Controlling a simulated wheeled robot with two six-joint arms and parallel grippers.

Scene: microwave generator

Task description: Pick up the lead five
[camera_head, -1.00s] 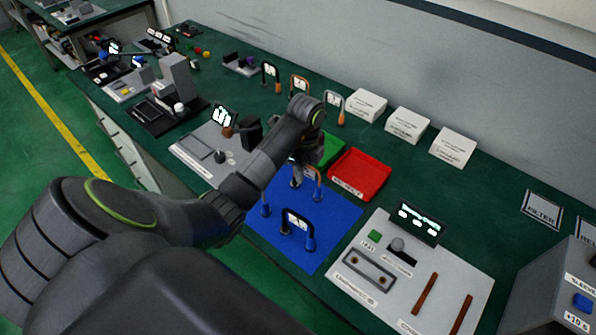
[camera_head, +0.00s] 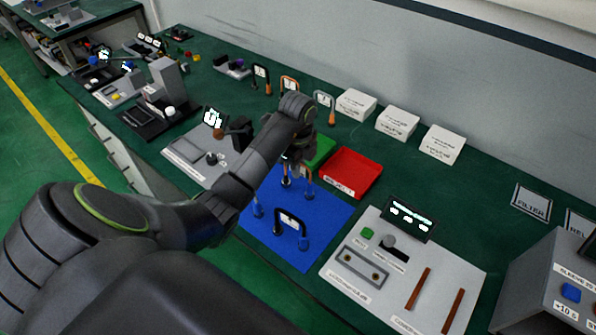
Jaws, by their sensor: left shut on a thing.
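My left gripper (camera_head: 291,177) is over the back part of the blue mat (camera_head: 262,234), shut on an arch-shaped lead with a brownish band and blue ends (camera_head: 308,184). The gripper hides much of this lead, and I cannot read its number or tell whether it is clear of the mat. A second lead, black with blue ends (camera_head: 303,228), stands on the mat nearer to me; its label is too small to read. Three more leads stand in a back row: a black one (camera_head: 254,76), an orange one (camera_head: 282,82) and a grey one with orange ends (camera_head: 331,109). My right gripper is not in view.
A red tray (camera_head: 370,174) and a partly hidden green tray (camera_head: 322,148) lie just behind the mat. A white panel with a display (camera_head: 395,290) is at the right. White boxes (camera_head: 397,124) stand along the wall. Green bench top is free right of the red tray.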

